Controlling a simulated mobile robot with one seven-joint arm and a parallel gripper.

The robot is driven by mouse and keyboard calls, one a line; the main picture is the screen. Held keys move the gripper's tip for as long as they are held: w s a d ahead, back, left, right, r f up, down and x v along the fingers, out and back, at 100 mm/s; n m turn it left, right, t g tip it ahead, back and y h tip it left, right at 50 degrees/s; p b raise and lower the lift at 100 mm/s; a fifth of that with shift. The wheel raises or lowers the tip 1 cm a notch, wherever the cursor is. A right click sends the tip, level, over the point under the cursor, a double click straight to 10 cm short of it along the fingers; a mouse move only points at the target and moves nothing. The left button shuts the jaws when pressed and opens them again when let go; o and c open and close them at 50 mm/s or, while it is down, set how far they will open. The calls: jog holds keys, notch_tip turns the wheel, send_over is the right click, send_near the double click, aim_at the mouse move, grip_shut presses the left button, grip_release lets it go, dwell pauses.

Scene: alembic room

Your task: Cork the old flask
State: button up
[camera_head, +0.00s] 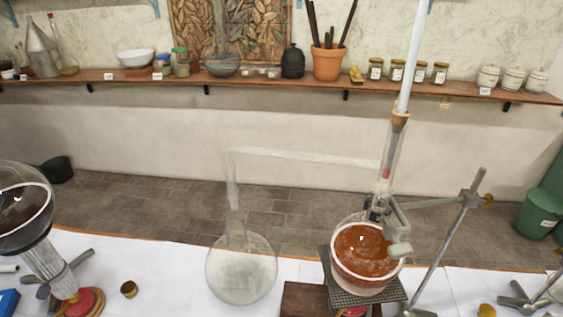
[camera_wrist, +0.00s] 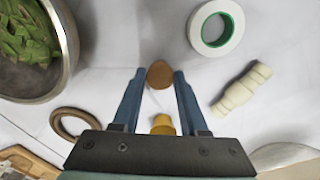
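In the wrist view my gripper (camera_wrist: 160,76) has its two blue fingers apart. A rounded brown piece that looks like a cork (camera_wrist: 160,74) sits between the fingertips, with narrow gaps seeming to show at its sides. I cannot tell its height relative to them. My gripper does not show in the head view. A clear round flask (camera_head: 241,272) stands on the white table in the head view, its neck meeting a bent glass tube (camera_head: 300,155). A round flask of red-brown stuff (camera_head: 365,252) stands at the right. I cannot tell which flask is the old one.
The wrist view shows a yellow piece (camera_wrist: 162,124) by the gripper's base, a tape roll (camera_wrist: 216,28), a pale lumpy roll (camera_wrist: 241,88), a brown ring (camera_wrist: 76,124) and a bowl of leaves (camera_wrist: 32,50). A metal stand (camera_head: 445,232) and glass globe (camera_head: 22,210) flank the flasks.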

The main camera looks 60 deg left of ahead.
grip_shut()
jog(key=shift+r, duration=0.1)
jog(key=shift+r+p, duration=1.7)
jog(key=shift+p, duration=0.35)
